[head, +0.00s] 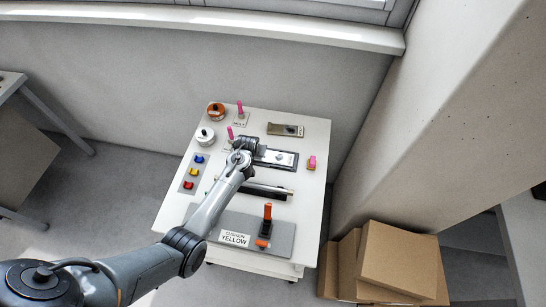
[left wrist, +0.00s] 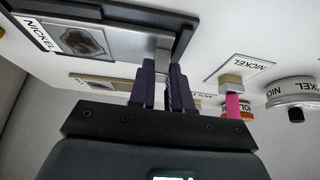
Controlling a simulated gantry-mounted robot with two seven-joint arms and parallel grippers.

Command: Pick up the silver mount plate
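The silver mount plate (head: 280,157) lies flat in a dark frame on the white table in the head view. In the left wrist view the plate (left wrist: 85,41) shows a dark patch on its face, beside a NICKEL label. My left gripper (head: 243,150) is at the left end of the plate. In the left wrist view its fingers (left wrist: 164,72) stand close together, one on each side of a silver tab at the plate's end. I cannot tell whether they press on it. My right gripper is in neither view.
The white table (head: 312,195) also holds a brown-grey plate (head: 286,130), round containers (head: 205,135), pink pegs (head: 240,108), coloured buttons (head: 194,171) and an orange-handled lever (head: 267,215) near a CUSHION YELLOW label. Cardboard boxes (head: 398,255) stand right of the table.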

